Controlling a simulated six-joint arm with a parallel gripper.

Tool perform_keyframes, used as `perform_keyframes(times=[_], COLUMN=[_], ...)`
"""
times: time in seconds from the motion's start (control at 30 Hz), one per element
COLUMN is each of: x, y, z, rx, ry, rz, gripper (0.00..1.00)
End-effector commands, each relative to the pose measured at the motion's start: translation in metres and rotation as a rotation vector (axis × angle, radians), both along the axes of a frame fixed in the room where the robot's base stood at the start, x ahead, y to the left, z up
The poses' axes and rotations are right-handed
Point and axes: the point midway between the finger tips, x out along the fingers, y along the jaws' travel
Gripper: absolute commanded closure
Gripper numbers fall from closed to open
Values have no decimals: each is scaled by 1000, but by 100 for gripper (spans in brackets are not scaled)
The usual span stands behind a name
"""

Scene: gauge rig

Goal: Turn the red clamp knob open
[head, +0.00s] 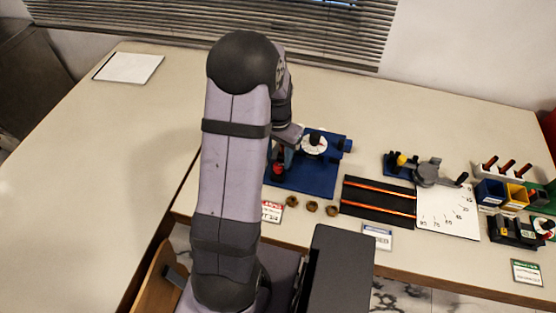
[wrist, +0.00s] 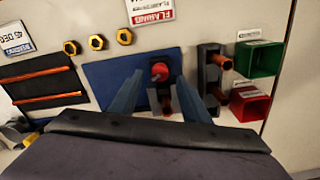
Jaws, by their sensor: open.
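The red clamp knob (wrist: 160,71) sits on a dark clamp block on the blue base plate (wrist: 105,75) in the wrist view. It also shows in the head view as a small red spot (head: 278,169) beside my arm. My gripper (wrist: 158,92) is open and empty, with one finger on each side of the clamp block. The knob shows in the gap, slightly beyond the fingertips in the picture. I cannot tell whether a finger touches it. In the head view, my arm hides part of the blue plate and most of the gripper.
A white dial (head: 315,144) stands on the plate. Several brass nuts (head: 312,206) lie in front. A black mat with copper tubes (head: 378,184) and a tube bender (head: 426,174) lie right. Green (wrist: 262,58) and red bins (wrist: 250,104) stand beyond a black block (wrist: 209,72).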

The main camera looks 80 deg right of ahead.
Motion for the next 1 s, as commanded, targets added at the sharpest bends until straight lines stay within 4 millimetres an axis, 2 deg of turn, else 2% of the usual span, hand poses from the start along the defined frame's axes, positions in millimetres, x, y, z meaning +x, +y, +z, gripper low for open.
perform_keyframes(times=[0.1, 0.3, 0.67, 0.83, 1.0], x=[0, 0, 0, 0, 0], y=[1, 1, 0, 0, 0], z=[-14, -29, -33, -33, -33], rx=[3, 2, -1, -1, 0], ry=[0, -1, 0, 0, 0], rz=[1, 1, 1, 1, 3], gripper=[57, 57, 57, 98, 98])
